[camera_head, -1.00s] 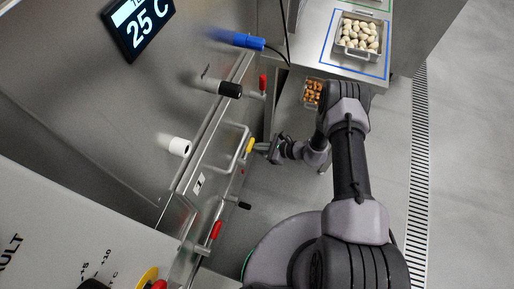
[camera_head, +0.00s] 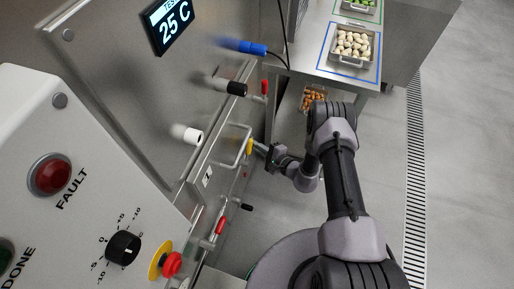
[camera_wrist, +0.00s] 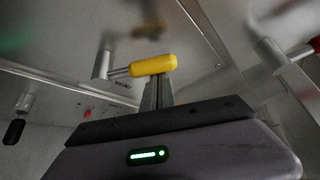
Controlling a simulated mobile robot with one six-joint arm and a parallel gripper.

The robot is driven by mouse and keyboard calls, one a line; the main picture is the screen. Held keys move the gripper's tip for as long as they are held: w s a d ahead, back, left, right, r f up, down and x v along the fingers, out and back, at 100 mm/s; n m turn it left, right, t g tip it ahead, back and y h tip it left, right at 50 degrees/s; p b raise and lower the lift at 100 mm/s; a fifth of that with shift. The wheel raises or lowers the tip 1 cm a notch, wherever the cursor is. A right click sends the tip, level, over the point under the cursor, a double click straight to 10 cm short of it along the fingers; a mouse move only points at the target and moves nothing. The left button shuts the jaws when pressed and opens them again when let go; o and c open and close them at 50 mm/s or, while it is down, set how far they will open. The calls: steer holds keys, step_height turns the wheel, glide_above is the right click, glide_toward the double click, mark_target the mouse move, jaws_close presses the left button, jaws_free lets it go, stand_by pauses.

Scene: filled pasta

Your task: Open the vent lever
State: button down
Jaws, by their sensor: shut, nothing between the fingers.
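The vent lever has a yellow grip (camera_wrist: 153,65) on a thin metal rod, beside a "VENT" label in the wrist view. The yellow grip also shows in the head view (camera_head: 250,146), on the steel machine front. My gripper (camera_wrist: 157,90) is shut and empty, with its fingertips right at the underside of the yellow grip in the wrist view. I cannot tell whether they touch it. In the head view my gripper (camera_head: 262,149) is just right of the yellow grip.
A bar handle (camera_head: 238,152) is left of the lever. Red (camera_head: 220,226) and black (camera_head: 246,207) handles are below, and black (camera_head: 236,88), white (camera_head: 192,135) and blue (camera_head: 247,47) ones above. A steel table (camera_head: 303,58) stands behind; floor is free at right.

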steer(key=shift+s+a+r+p, duration=0.35)
steer(key=shift+s+r, duration=0.2)
steer(key=shift+s, duration=0.3)
steer(key=shift+f, duration=0.1)
steer(key=w+d+f+b, duration=0.2)
steer(key=w+d+b, duration=0.1)
steer(key=w+b, duration=0.1)
steer(key=s+a+p+v, duration=0.1)
steer(key=p+v, duration=0.3)
steer(key=v, duration=0.6)
steer(key=shift+f+p, duration=0.15)
steer(key=shift+p, duration=0.15)
steer(key=shift+d, duration=0.1)
